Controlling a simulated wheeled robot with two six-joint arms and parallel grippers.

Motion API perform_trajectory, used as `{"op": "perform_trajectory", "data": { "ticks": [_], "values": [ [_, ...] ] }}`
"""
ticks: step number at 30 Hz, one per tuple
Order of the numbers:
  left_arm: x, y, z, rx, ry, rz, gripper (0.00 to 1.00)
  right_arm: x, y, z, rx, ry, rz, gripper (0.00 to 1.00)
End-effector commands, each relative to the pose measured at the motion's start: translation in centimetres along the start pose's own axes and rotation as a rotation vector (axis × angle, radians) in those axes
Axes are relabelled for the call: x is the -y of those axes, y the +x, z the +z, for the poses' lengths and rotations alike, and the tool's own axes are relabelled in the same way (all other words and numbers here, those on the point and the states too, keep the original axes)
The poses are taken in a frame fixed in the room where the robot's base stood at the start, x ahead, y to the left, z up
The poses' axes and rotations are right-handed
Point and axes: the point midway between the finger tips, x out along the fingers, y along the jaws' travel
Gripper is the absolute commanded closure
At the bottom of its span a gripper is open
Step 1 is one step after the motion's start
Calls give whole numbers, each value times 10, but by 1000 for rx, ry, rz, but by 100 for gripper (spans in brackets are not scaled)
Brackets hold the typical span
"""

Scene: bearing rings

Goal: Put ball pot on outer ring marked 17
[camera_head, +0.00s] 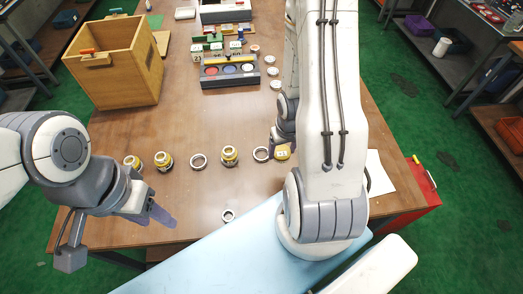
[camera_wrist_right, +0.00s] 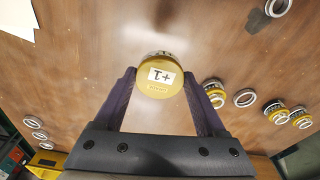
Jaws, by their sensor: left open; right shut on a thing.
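My right gripper (camera_wrist_right: 160,84) is shut on a yellow ball pot (camera_wrist_right: 162,80) with a white marked label on top; the marking appears upside down. The held pot also shows in the head view (camera_head: 282,153), just right of a bare ring (camera_head: 261,154). Its height above the table is hard to judge. Another bare ring (camera_head: 198,161) lies further left in the row. Yellow-topped pieces stand at the middle (camera_head: 229,156) and left (camera_head: 163,161) of the row. The ring numbers are too small to read. My left gripper (camera_head: 156,214) is open and empty over the table's front left.
A smaller ring (camera_head: 228,215) lies near the front edge. A wooden box (camera_head: 115,65) stands at the back left. A grey tray (camera_head: 230,77) with coloured discs is at the back, with several small pale rings (camera_head: 275,85) beside it. A white sheet (camera_head: 380,172) lies right.

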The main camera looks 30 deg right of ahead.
Motion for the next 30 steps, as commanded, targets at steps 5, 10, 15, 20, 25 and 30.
{"op": "perform_trajectory", "data": {
  "ticks": [5,10,15,20,25,30],
  "values": [
    [2,20,2,2,-1,0,50,5,14,-16,1,-2,6,91],
    [1,12,1,0,-1,0,50,15,33,-42,2,-3,6,91],
    [0,3,0,0,-2,0,50,26,56,-70,2,-2,6,91],
    [0,-5,0,0,-2,0,50,32,69,-86,1,1,6,91],
    [0,-1,0,0,-2,0,50,33,85,-88,4,2,5,91],
    [0,-5,0,1,-2,0,50,33,106,-85,3,3,5,91]
  ]
}}
